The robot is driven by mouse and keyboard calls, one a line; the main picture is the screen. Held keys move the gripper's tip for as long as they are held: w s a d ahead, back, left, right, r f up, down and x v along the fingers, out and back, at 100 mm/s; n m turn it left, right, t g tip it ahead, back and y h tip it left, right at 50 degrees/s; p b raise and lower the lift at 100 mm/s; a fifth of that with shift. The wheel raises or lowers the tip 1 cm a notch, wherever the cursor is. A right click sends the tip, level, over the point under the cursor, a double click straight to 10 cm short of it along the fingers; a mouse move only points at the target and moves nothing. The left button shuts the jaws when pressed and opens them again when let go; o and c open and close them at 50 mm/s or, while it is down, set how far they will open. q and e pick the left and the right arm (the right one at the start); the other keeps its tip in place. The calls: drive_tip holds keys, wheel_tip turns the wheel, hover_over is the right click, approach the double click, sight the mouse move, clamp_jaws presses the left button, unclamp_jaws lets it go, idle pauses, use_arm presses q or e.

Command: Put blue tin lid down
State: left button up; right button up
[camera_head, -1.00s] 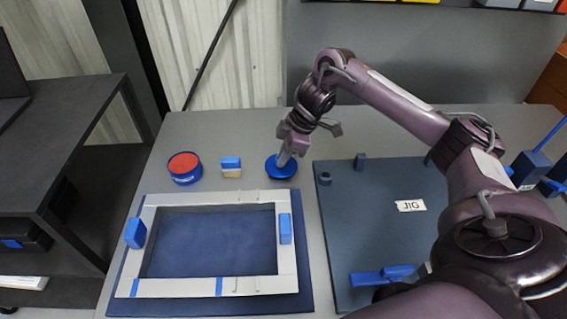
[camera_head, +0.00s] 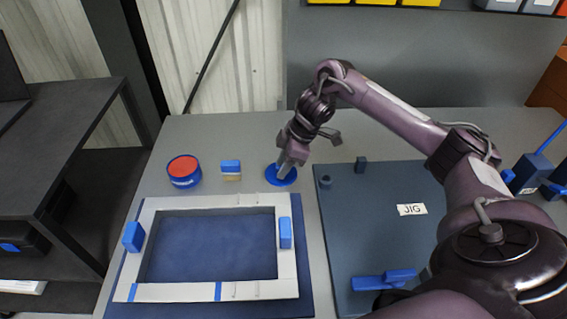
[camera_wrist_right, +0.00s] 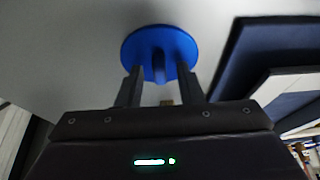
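The blue tin lid (camera_head: 281,176) is a round disc lying flat on the grey bench, behind the frame's right corner. In the right wrist view the lid (camera_wrist_right: 185,45) has a raised blue grip in its middle. My right gripper (camera_head: 284,170) is over the lid, fingers pointing down. In the wrist view its two fingers (camera_wrist_right: 160,85) stand either side of the grip, with a gap on each side, so it looks open. A blue tin (camera_head: 185,182) with a red top stands to the left. My left gripper is out of view.
A blue-and-tan block (camera_head: 231,168) sits between tin and lid. A pale frame (camera_head: 180,292) on a dark blue board lies in front. The jig board (camera_head: 370,240), with blue pieces, is to the right. Little bare bench separates the lid from these boards.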

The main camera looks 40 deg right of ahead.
drive_tip(key=p+v, duration=0.5)
drive_tip(key=v, duration=0.7)
drive_tip(key=shift+r, duration=0.2)
drive_tip(key=shift+s, duration=0.1)
